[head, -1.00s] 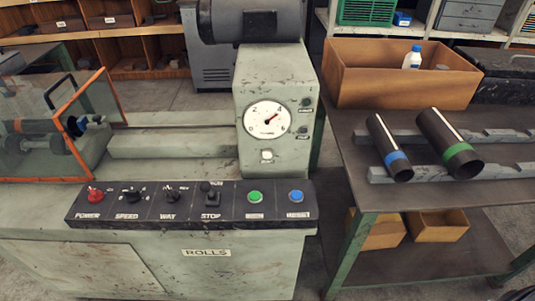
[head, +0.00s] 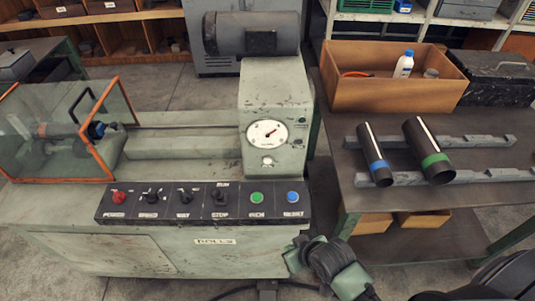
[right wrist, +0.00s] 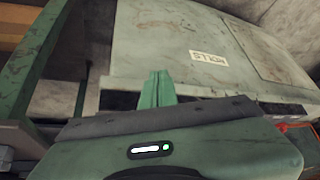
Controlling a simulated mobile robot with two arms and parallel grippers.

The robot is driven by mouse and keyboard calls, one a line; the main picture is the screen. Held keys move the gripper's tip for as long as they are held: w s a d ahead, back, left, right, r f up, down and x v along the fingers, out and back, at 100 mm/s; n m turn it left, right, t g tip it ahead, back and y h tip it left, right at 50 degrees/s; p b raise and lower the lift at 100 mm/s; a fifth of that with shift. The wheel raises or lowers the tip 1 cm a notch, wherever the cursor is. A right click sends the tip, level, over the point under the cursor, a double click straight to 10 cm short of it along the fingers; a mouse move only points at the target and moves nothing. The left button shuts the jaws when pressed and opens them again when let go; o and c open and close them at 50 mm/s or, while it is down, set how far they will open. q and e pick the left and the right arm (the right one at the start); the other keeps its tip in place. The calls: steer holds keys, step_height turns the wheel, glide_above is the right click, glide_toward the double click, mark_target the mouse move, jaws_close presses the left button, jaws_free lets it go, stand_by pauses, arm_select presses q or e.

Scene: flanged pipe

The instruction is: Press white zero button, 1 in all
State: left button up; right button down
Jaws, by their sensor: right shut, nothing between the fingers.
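My right gripper (head: 293,259) is low in front of the machine, below the right end of the black control panel and well apart from the button. In the right wrist view its green fingers (right wrist: 156,88) are together, with nothing between them, pointing toward the machine's front. The button is not visible in that view. My left gripper is not in view.
The black control panel (head: 205,204) has a red knob, several switches, and green and blue buttons. A clear orange-framed guard (head: 62,130) stands at left. At right, a table (head: 350,178) holds two dark pipes on grey rails and an open box (head: 350,93).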

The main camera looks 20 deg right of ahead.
mark_target(267, 160)
steer(key=w+a+r+t+p, duration=0.1)
steer(key=w+r, duration=0.3)
steer(key=r, duration=0.1)
steer(key=w+t+y, duration=0.1)
steer(key=w, duration=0.3)
steer(key=w+t+y, duration=0.1)
steer(key=w+t, duration=0.1)
steer(key=w, duration=0.2)
steer(key=w+r+t, duration=0.1)
steer(key=w, duration=0.3)
steer(key=shift+m+y, duration=0.3)
steer(key=shift+y, duration=0.1)
steer(key=w+b, duration=0.1)
steer(key=w, duration=0.1)
steer(key=w+d+b, duration=0.1)
steer(key=w+b, duration=0.1)
steer(key=w, duration=0.1)
steer(key=w+d+b, duration=0.1)
steer(key=w, duration=0.1)
steer(key=shift+w+d+f+b, duration=0.1)
steer(key=shift+w+f+b, duration=0.15)
steer(key=shift+b, duration=0.15)
steer(key=shift+w+d+r, duration=0.15)
steer(key=shift+w+r, duration=0.05)
steer(key=shift+w, duration=0.3)
steer(key=shift+w, duration=0.15)
steer(key=shift+w+d+b, duration=0.1)
steer(key=shift+w+b, duration=0.15)
steer(key=shift+b, duration=0.05)
